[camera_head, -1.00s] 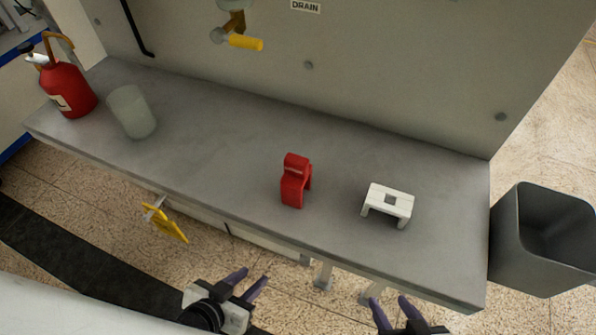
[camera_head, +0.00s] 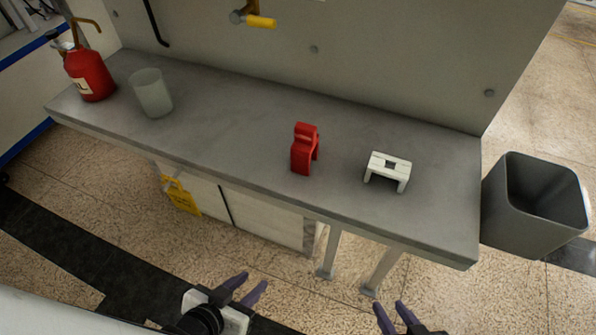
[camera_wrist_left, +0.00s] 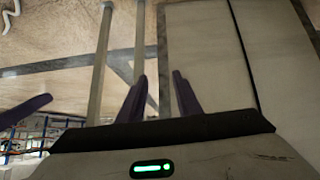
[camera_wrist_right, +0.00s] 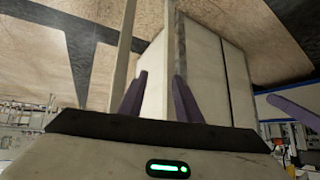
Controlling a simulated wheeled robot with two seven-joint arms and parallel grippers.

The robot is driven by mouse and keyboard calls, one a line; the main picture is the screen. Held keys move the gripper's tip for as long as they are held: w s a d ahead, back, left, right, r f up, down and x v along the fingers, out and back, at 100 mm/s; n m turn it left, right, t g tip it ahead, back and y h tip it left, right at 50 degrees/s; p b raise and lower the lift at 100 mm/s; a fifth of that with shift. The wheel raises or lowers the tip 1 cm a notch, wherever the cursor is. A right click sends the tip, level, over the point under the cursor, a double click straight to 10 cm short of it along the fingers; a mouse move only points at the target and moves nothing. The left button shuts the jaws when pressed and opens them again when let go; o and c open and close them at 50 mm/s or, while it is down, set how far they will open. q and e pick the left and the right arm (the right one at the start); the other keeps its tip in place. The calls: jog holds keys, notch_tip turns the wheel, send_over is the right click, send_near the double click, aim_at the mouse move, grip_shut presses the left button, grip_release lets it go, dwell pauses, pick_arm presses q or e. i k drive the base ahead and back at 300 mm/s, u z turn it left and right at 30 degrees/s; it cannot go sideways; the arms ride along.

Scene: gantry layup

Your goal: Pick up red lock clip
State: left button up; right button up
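The red lock clip (camera_head: 304,149) stands upright on the grey bench, near the middle of its top, in the head view. My left gripper (camera_head: 246,286) is in front of the bench, apart from the clip and nearer to me. Its two purple fingers are spread with nothing between them, as the left wrist view (camera_wrist_left: 160,95) also shows. My right gripper (camera_head: 395,314) is further right at the bottom edge, also apart from the clip. Its fingers are spread and empty in the right wrist view (camera_wrist_right: 159,95). Neither wrist view shows the clip.
A white bracket-like block (camera_head: 388,169) stands right of the clip on the bench (camera_head: 235,125). A frosted cup (camera_head: 152,94) and red bottle (camera_head: 90,75) stand at the left end. A grey bin (camera_head: 535,205) is off the right end. A wall panel with a yellow-handled valve (camera_head: 260,21) rises behind.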

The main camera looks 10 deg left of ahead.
aim_at(304, 148)
jog(key=k, duration=0.75)
jog(key=u, duration=1.95)
jog(key=i, duration=2.45)
jog(key=z, duration=3.3)
